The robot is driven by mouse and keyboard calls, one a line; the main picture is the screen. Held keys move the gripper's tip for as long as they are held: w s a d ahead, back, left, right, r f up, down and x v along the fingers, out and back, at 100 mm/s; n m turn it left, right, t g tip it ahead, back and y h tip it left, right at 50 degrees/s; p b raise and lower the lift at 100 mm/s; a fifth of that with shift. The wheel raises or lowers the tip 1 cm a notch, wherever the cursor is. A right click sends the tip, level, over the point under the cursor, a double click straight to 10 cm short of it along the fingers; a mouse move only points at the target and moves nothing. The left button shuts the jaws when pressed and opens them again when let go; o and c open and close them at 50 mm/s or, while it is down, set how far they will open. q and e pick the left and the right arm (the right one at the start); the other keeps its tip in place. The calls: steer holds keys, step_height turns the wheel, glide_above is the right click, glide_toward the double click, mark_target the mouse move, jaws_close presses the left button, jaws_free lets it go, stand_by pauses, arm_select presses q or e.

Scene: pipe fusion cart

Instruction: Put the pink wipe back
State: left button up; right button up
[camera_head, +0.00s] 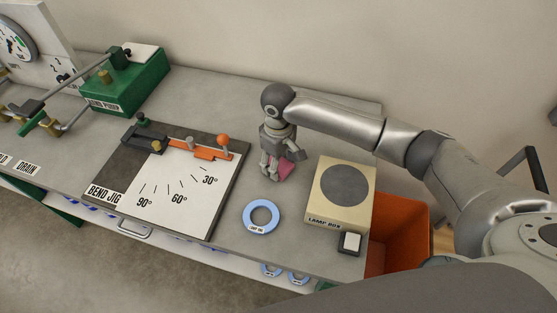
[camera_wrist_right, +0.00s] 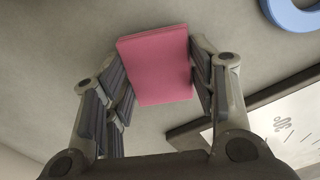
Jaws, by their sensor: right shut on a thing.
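The pink wipe (camera_head: 287,170) is a small flat pink pad at the tabletop between the bend jig and the lamp box. My right gripper (camera_head: 275,170) points down over it and is shut on it. In the right wrist view the wipe (camera_wrist_right: 155,65) sits between the two fingers of my right gripper (camera_wrist_right: 158,82), with a finger at each side edge. I cannot tell whether the wipe touches the grey table (camera_head: 235,90) or hangs just above it. My left gripper is not in view.
The bend jig (camera_head: 165,206) lies left of the gripper. A blue ring (camera_head: 249,217) lies in front, and the lamp box (camera_head: 338,220) stands to the right. An orange bin (camera_head: 405,225) is beyond the table's right edge. A green pump (camera_head: 125,85) stands at the back left.

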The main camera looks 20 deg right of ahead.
steer(key=shift+f, duration=0.4)
steer(key=shift+f, duration=0.1)
steer(key=o, duration=0.9)
step_height(320, 180, up, 12)
steer(key=b, duration=0.2)
